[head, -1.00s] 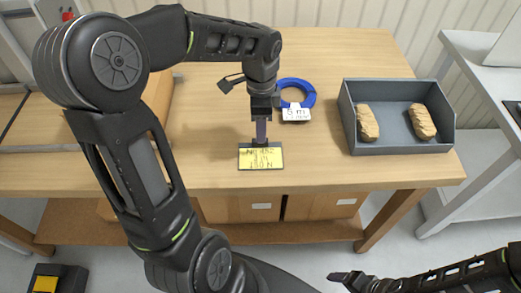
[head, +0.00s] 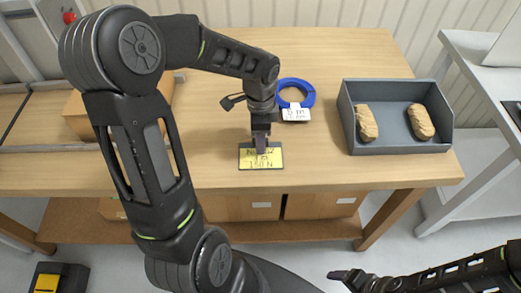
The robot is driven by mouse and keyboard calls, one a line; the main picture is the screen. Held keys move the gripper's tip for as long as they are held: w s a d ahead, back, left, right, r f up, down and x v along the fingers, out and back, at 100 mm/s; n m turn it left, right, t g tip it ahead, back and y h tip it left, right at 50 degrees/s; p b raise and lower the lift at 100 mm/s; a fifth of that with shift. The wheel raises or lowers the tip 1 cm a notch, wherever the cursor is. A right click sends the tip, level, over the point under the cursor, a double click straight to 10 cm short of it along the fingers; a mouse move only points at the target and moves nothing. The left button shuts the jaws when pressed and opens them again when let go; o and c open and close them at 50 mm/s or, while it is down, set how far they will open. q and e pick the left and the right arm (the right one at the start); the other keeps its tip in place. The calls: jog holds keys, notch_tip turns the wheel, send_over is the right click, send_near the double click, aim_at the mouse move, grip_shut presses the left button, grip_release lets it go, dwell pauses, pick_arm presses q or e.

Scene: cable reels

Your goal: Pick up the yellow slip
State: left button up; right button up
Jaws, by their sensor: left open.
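The yellow slip (head: 262,161) with dark handwriting lies on a dark flat holder (head: 242,165) near the front edge of the wooden table. My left gripper (head: 261,150) points down over the slip, its fingers covering part of the slip's upper middle. It is open; whether its fingertips touch the slip I cannot tell. My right gripper (head: 345,276) is at the bottom right, low and away from the table; its jaw state is unclear.
A blue cable reel (head: 307,92) with a white tag (head: 296,114) lies just behind the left gripper. A grey tray (head: 396,147) with two tan lumps stands to the right. A cardboard box (head: 85,121) is at left behind my arm. The table between slip and tray is clear.

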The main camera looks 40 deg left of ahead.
pick_arm(q)
jog(key=shift+c, duration=0.4)
grip_shut()
dwell(0.4)
